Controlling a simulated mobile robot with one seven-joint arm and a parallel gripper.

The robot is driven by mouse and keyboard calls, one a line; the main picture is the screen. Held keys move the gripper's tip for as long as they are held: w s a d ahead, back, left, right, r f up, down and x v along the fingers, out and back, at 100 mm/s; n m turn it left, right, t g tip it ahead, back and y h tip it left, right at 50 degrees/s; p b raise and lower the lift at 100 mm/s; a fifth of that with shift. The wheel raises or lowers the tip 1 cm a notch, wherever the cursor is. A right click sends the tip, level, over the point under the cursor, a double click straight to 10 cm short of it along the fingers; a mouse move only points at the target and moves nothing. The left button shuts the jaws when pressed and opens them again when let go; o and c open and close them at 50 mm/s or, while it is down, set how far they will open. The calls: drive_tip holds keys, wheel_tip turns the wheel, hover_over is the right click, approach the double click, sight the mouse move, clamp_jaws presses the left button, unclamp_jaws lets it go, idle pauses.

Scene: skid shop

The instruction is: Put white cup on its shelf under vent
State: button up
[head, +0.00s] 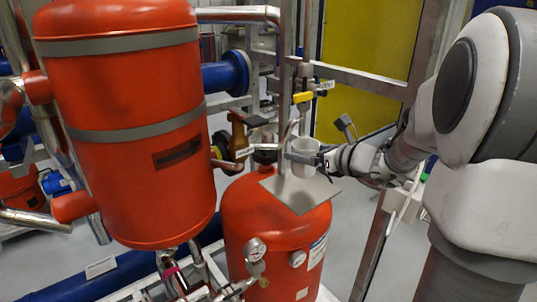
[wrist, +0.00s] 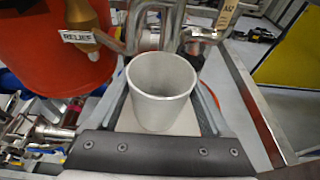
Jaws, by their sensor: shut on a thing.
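The white cup (head: 304,160) is upright, with its open mouth facing up. My gripper (head: 308,155) reaches in from the right and is shut on it. In the wrist view the cup (wrist: 160,85) sits between the two fingers and looks empty. A flat grey plate (head: 300,196), seemingly the shelf, lies just below the cup at the top of the lower red tank. The cup's base overlaps the plate's rear part in the head view; I cannot tell whether they touch. I cannot single out the vent for certain among the pipes above.
A big red tank (head: 130,120) stands at left. A vertical pipe and a yellow-handled valve (head: 302,97) rise close behind the cup. A brass relief valve (head: 238,135) is left of it. A lower red tank (head: 270,235) with gauges is beneath. A metal frame post (head: 375,240) stands right.

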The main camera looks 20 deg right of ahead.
sight(299, 166)
drive_tip(key=shift+w+a+f, duration=0.1)
drive_tip(key=shift+w+f, duration=0.25)
drive_tip(key=shift+w, duration=0.2)
drive_tip(key=shift+w+a+f, duration=0.1)
drive_tip(key=shift+w+f, duration=0.25)
drive_tip(key=shift+w, duration=0.2)
drive_tip(key=shift+f, duration=1.95)
drive_tip(key=shift+f, duration=0.15)
drive_tip(key=o, duration=1.1)
drive_tip(key=shift+o, duration=0.2)
